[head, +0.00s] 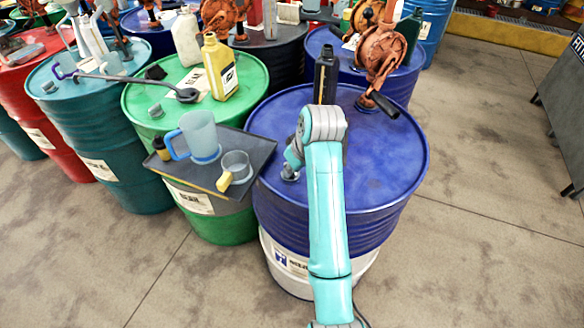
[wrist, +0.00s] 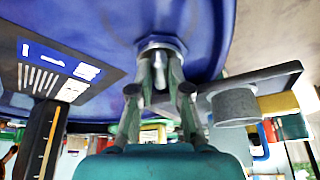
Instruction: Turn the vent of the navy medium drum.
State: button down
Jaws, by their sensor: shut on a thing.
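The navy drum (head: 390,170) stands in the foreground of the head view, blue above and white at its foot. Its vent (head: 289,174) is a small metal fitting at the left part of the lid. In the wrist view the vent (wrist: 154,44) is a pale metal fitting on the blue lid. My gripper (wrist: 160,75) is shut on the vent, one finger on each side of it. In the head view my arm comes from the front across the lid and hides part of it; the fingertips are mostly hidden there.
A dark tray (head: 262,150) with a blue jug (head: 203,132) and a yellow-handled cup (head: 237,166) lies close left of the vent. A black bottle (head: 326,75) stands at the lid's back. A rusty pump (head: 381,50) is behind.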

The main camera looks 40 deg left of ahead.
jog(key=shift+w+n+g, duration=0.1)
jog(key=shift+n+g, duration=0.3)
jog(key=shift+n, duration=0.7)
jog(key=c, duration=1.1)
grip_release()
